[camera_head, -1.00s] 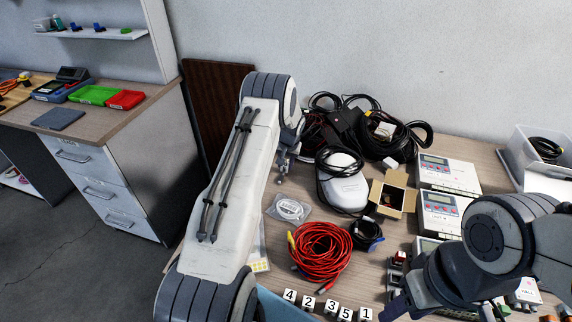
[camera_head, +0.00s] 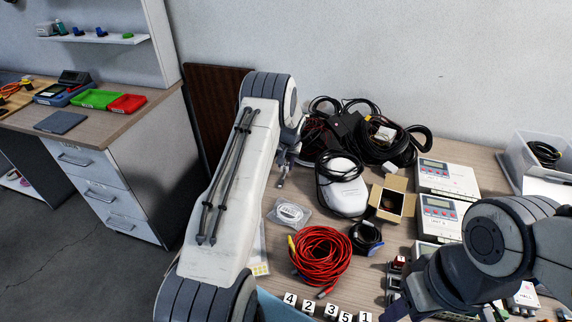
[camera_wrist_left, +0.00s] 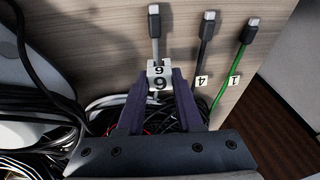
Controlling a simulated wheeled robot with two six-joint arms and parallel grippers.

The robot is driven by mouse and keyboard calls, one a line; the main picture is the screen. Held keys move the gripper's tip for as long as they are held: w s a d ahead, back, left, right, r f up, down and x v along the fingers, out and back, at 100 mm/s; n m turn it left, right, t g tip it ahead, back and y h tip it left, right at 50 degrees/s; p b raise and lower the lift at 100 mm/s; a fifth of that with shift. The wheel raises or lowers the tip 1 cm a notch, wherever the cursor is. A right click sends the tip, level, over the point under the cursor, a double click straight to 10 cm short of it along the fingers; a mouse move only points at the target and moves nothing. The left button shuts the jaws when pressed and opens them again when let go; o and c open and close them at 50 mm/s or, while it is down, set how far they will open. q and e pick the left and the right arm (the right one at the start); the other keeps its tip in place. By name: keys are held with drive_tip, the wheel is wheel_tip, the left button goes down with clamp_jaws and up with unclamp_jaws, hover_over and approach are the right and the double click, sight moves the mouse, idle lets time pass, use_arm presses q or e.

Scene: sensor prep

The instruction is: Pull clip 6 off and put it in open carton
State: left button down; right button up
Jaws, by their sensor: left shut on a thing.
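Clip 6 (camera_wrist_left: 160,80) is a small white block marked 6 in the left wrist view, at the grey-plugged cable (camera_wrist_left: 155,30). My left gripper (camera_wrist_left: 160,88) is shut on it, with a dark finger on each side. I cannot tell whether the clip still grips the cable. The open carton (camera_head: 404,185) is a small brown box with raised flaps, to the right of the white device. My right arm is at the lower right; its fingers are not clear.
Tags 4 (camera_wrist_left: 201,82) and 1 (camera_wrist_left: 234,80) are on the black and green cables beside clip 6. A white device (camera_head: 348,198), a red cable coil (camera_head: 320,255), black cable bundles (camera_head: 385,140) and meter units (camera_head: 447,178) crowd the bench around the carton.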

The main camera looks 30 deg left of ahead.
use_arm(q)
drive_tip(key=shift+r+p, duration=0.55)
drive_tip(key=shift+r, duration=0.5)
